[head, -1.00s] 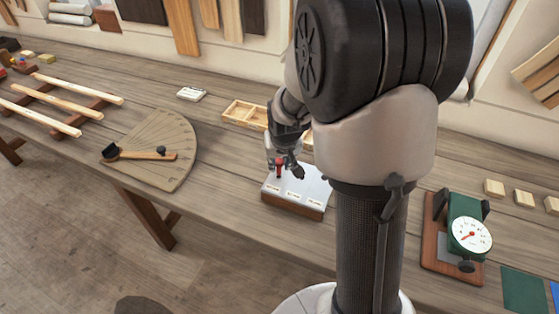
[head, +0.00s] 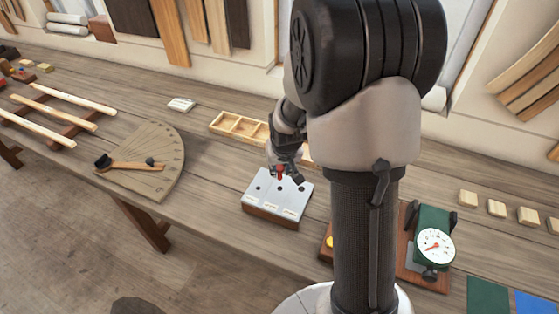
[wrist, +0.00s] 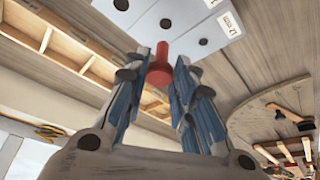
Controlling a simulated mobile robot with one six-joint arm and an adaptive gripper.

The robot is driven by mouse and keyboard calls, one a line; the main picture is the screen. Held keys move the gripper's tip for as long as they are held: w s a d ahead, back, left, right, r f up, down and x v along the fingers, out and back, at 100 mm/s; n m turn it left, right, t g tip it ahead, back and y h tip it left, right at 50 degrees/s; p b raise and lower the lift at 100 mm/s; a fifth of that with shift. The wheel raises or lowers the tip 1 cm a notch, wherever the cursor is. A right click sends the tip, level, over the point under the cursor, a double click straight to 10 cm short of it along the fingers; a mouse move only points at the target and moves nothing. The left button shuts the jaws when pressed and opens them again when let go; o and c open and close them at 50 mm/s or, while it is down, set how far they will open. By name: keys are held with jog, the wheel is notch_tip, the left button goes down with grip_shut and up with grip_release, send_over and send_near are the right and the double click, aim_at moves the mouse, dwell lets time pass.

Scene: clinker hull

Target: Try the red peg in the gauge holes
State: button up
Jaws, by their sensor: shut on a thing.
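My gripper (wrist: 162,85) is shut on the red peg (wrist: 160,66), which shows between its fingers in the wrist view. The gauge block (wrist: 230,8) is a pale metal plate with dark holes and small white labels; one label reads 12 mm. In the head view, the gauge block (head: 263,208) has a wooden base and sits on the bench. The red peg (head: 280,171) is at the plate's far edge, near the middle. The holes visible in the wrist view look empty. The exact gap between peg and plate cannot be told.
A divided wooden tray (head: 226,126) lies behind the gauge block. A fan-shaped board (head: 160,150) with a wooden-armed tool is to the left. A green dial gauge (head: 435,240) stands to the right, beyond my arm. Bench space left of the block is clear.

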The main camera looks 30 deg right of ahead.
aim_at(280, 176)
jog(key=shift+s+d, duration=0.1)
jog(key=shift+d, duration=0.05)
jog(key=shift+a+f+b, duration=0.2)
jog(key=shift+f+b, duration=0.7)
jog(key=shift+f, duration=0.4)
jog(key=shift+f+b, duration=0.5)
jog(key=shift+f, duration=0.25)
jog(key=shift+f+b, duration=1.5)
jog(key=shift+f, duration=0.05)
jog(key=shift+r, duration=0.1)
jog(key=shift+r+p, duration=1.95)
jog(key=shift+r, duration=0.6)
